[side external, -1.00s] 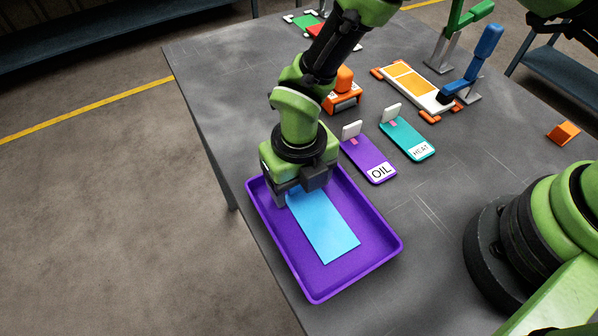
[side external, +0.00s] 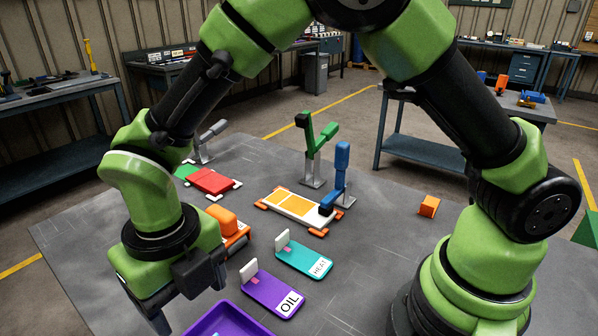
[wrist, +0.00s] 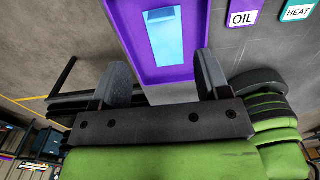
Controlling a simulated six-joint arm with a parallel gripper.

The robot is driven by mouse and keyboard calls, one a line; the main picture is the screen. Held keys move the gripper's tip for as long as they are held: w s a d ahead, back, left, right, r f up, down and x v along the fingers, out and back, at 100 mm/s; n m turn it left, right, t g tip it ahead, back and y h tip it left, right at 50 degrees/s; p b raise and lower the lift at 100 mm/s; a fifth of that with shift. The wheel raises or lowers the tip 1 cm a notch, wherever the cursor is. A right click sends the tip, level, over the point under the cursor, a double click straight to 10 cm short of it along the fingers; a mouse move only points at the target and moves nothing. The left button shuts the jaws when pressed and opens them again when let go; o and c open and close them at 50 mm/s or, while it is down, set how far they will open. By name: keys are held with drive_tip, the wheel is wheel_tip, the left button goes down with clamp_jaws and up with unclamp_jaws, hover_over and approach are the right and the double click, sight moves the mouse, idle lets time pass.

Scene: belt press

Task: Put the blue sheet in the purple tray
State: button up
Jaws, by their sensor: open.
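The blue sheet (wrist: 166,38) lies flat inside the purple tray (wrist: 130,35) in the wrist view, between and beyond my fingers. In the side external view, only part of the purple tray (side external: 236,318) shows at the bottom edge. My gripper (wrist: 160,64) is open and empty, with clear space between its fingers and the sheet. In the side external view, my gripper (side external: 188,300) hangs at the lower left, beside the visible part of the tray.
A purple OIL card (side external: 268,290) and a teal HEAT card (side external: 300,258) lie near the tray. Behind them are an orange-handled block (side external: 226,226), an orange-and-white panel (side external: 292,206), blue (side external: 340,175) and green (side external: 312,150) levers, a red plate (side external: 212,181) and an orange block (side external: 429,206).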

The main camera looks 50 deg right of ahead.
drive_tip(key=s+d+r+m+t+y, duration=0.2)
drive_tip(key=d+r+m+t, duration=0.1)
drive_tip(key=d+r+m, duration=1.35)
drive_tip(key=s+d+m+t, duration=0.1)
drive_tip(key=s+m, duration=0.4)
drive_tip(key=m, duration=0.7)
drive_tip(key=s+d+r+m+t, duration=0.1)
drive_tip(key=s+m, duration=0.4)
drive_tip(key=m, duration=0.6)
drive_tip(key=shift+s+d+r+m+t, duration=0.3)
drive_tip(key=shift+d+t, duration=0.35)
drive_tip(key=shift+t, duration=0.45)
